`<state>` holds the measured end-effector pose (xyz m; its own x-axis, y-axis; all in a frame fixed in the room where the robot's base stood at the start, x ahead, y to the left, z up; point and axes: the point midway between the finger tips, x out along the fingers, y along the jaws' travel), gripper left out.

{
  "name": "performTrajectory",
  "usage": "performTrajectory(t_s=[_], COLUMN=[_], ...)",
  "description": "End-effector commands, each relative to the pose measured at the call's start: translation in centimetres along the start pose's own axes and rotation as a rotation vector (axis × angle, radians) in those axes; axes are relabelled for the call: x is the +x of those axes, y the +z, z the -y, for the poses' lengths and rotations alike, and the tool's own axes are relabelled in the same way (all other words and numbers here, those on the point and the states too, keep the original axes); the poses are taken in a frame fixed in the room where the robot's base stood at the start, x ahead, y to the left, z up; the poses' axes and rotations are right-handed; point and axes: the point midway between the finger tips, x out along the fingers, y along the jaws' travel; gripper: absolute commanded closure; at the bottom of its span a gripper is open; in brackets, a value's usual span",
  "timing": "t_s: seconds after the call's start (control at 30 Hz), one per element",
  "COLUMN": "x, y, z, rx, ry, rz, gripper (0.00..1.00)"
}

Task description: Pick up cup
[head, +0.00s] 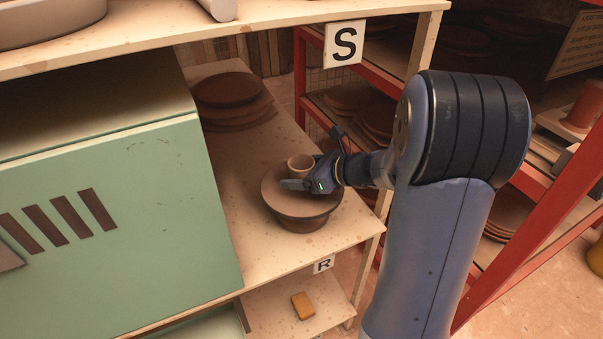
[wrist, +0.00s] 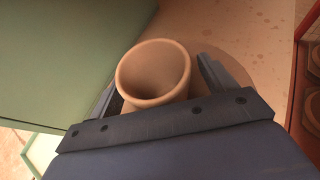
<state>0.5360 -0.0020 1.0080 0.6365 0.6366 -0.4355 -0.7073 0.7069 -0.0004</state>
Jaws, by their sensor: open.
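A small beige cup (head: 300,166) stands on a round brown board (head: 278,201) that lies on top of a dark bowl (head: 300,222) on the shelf. In the wrist view the cup (wrist: 154,72) shows from above with its round mouth open and empty. My gripper (head: 290,184) is at the cup, low over the board. In the wrist view my gripper (wrist: 160,85) is open, with one finger on each side of the cup. I cannot tell whether either finger touches it. The cup's lower part is hidden by the gripper.
A green cabinet (head: 120,200) stands close on the left. Round brown slabs (head: 228,90) are stacked at the back of the shelf (head: 262,262). A red rack (head: 540,215) stands to the right. An orange block (head: 303,306) lies on the lower shelf.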

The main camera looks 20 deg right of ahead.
Motion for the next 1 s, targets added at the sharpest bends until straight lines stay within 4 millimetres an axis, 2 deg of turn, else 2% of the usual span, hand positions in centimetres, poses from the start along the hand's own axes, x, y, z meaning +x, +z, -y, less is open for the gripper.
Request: performTrajectory(t_s=[0.13,0.77,1.0], x=[-0.03,-0.07,-0.28], y=[0.00,0.02,0.47], z=[0.01,0.01,0.03], rx=[0.000,0.000,-0.001], ry=[0.000,0.000,-0.001], rz=[0.000,0.001,0.002], gripper=[0.22,0.73,0.73])
